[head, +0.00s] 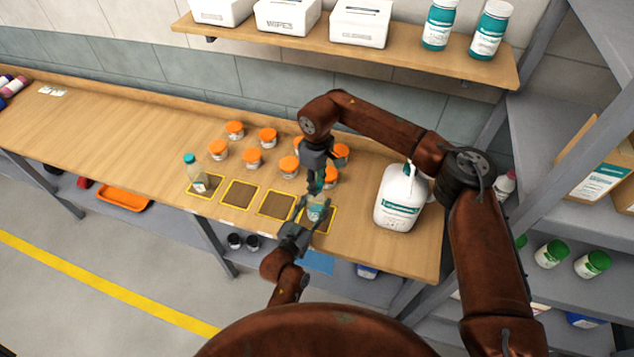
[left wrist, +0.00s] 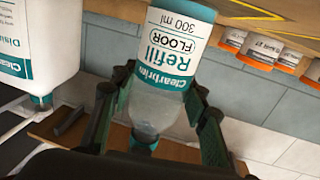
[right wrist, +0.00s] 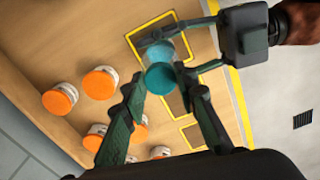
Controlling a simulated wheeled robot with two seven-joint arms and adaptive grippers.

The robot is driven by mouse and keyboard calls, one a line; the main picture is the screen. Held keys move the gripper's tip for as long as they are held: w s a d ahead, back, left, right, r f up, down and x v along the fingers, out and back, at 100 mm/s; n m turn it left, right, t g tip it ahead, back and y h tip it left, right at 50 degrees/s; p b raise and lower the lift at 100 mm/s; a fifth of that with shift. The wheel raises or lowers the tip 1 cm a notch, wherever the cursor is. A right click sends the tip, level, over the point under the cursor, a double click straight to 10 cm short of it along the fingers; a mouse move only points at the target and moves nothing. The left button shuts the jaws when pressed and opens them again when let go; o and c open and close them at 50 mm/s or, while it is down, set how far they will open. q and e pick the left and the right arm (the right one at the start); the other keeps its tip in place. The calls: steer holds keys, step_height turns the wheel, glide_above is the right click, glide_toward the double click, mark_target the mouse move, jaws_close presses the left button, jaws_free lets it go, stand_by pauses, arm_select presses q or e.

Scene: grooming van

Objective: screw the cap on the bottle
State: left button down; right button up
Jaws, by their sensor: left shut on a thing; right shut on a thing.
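The bottle (left wrist: 165,75) is clear with a teal and white "Refill FLOOR 300 ml" label; it also shows in the head view (head: 317,212), over the rightmost yellow-edged square. My left gripper (head: 308,222) is shut around its body from the near side. The teal cap (right wrist: 162,77) is at the bottle's neck, and it shows in the left wrist view (left wrist: 144,143) in line with the neck. My right gripper (right wrist: 165,83) comes from above, shut on the cap. Whether the threads are engaged cannot be told. My right gripper and arm partly hide the cap in the head view.
Several orange-lidded jars (head: 252,158) stand behind the squares. A white jug (head: 400,197) stands close on the right. Another teal-capped bottle (head: 195,174) stands on the leftmost square (head: 207,188). A wall shelf (head: 380,48) hangs above. The bench's left part is mostly clear.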

steer(key=o, duration=0.7)
steer(key=shift+c, duration=0.2)
steer(key=shift+r, duration=2.3)
steer(key=shift+c, duration=0.4)
